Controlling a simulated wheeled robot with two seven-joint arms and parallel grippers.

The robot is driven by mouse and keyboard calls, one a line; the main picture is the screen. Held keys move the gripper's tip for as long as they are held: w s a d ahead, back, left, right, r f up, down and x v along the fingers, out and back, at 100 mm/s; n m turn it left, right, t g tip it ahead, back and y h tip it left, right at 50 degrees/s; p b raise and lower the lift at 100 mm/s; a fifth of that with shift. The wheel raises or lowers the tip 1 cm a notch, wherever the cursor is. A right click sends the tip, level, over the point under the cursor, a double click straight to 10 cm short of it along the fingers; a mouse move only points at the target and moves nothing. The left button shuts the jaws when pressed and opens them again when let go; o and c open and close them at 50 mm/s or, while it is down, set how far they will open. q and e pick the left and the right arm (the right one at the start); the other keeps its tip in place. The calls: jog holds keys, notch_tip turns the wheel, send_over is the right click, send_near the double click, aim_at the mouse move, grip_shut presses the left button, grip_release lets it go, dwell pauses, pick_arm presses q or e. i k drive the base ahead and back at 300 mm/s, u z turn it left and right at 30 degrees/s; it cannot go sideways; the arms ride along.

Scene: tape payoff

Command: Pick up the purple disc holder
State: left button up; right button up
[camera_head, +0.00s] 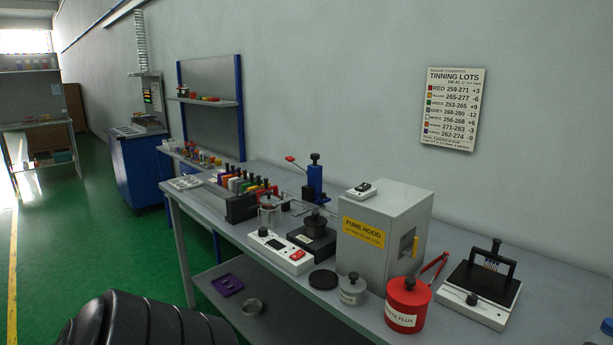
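A flat purple piece (228,284) with cut-outs lies on the lower shelf (203,272) under the workbench, and looks like the purple disc holder. A row of coloured holders (243,184) stands in a dark rack (240,207) on the bench; they are too small to make out fully. A black ribbed part of my own body fills the bottom left. Neither of my grippers shows, and nothing is seen touching the purple piece.
The bench (545,330) carries a white control box (281,251), a fume hood (385,235), a red flux pot (408,303) and a white fixture (480,285). Green floor (90,245) is open at left.

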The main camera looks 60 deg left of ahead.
aim_at(220, 179)
jog(key=u, duration=3.5)
jog(key=i, duration=3.65)
